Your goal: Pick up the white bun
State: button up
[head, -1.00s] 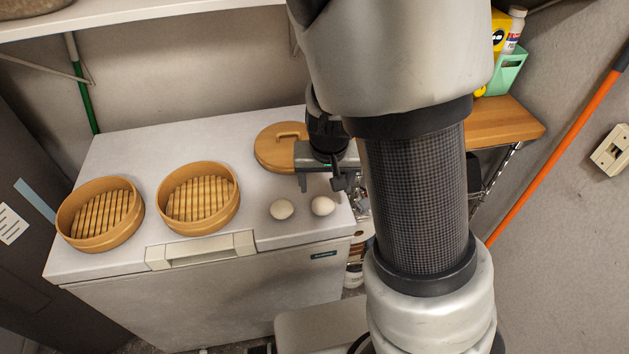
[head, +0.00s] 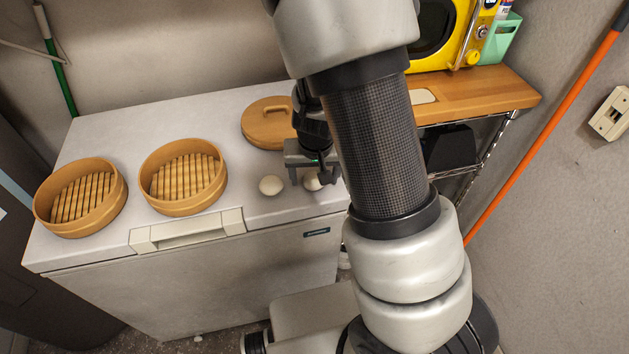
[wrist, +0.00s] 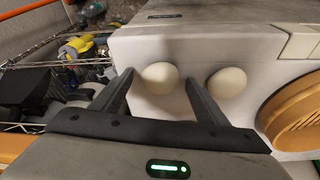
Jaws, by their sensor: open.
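Two white buns lie side by side on the white chest freezer lid near its front right corner. The left bun (head: 271,185) is clear in the head view; the right bun (head: 312,181) is partly hidden by my gripper (head: 314,180). In the wrist view my gripper (wrist: 158,98) is open. One bun (wrist: 160,78) shows between and just beyond the fingertips, close to one finger. The other bun (wrist: 227,83) shows outside the right finger. I cannot tell whether a finger touches a bun.
Two open bamboo steamers (head: 81,197) (head: 183,177) stand left on the freezer lid (head: 110,141). A round wooden steamer lid (head: 265,125) lies behind my gripper. A wooden shelf (head: 475,92) with a yellow appliance (head: 440,40) stands right. An orange pole (head: 545,130) leans at the wall.

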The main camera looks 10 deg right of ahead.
aim_at(315, 177)
jog(key=c, duration=1.1)
notch_tip(315, 177, up, 10)
jog(key=p, duration=0.4)
